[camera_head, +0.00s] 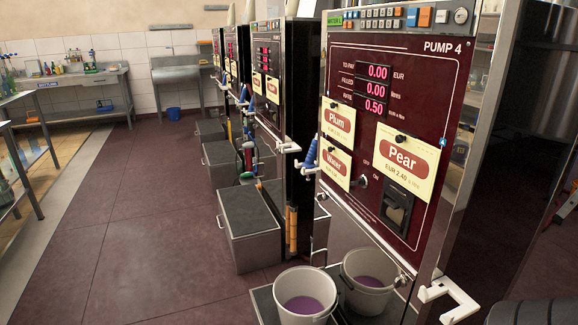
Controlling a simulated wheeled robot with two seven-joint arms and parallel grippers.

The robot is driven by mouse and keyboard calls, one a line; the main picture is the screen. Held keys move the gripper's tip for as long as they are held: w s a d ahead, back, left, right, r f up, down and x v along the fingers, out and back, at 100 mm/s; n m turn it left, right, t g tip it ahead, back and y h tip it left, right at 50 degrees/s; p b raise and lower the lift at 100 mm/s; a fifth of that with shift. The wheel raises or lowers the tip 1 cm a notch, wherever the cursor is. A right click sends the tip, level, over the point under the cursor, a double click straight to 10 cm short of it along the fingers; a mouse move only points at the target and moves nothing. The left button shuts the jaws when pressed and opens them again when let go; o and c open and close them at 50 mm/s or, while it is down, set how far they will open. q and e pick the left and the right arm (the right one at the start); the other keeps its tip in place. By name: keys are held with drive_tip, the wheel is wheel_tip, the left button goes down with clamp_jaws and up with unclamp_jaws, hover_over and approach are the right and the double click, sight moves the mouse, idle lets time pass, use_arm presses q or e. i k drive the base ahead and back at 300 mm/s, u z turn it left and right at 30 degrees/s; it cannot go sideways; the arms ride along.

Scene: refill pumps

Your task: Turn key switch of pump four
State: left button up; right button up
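Pump four (455,150) stands at the right, with a dark red front panel labelled PUMP 4. The red display (376,90) reads 0.00, 0.00 and 0.50. Neither of my grippers is in view.
Plum (338,121), Water (336,162) and Pear (406,163) cards hang on the panel. Two buckets (303,296) with purple liquid stand below. A white hook (447,299) juts from the pump's lower corner. More pumps line up behind. Floor at left is clear.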

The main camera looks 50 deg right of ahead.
sight(360, 182)
drive_tip(key=i, duration=4.35)
drive_tip(key=z, duration=4.65)
drive_tip(key=i, duration=1.05)
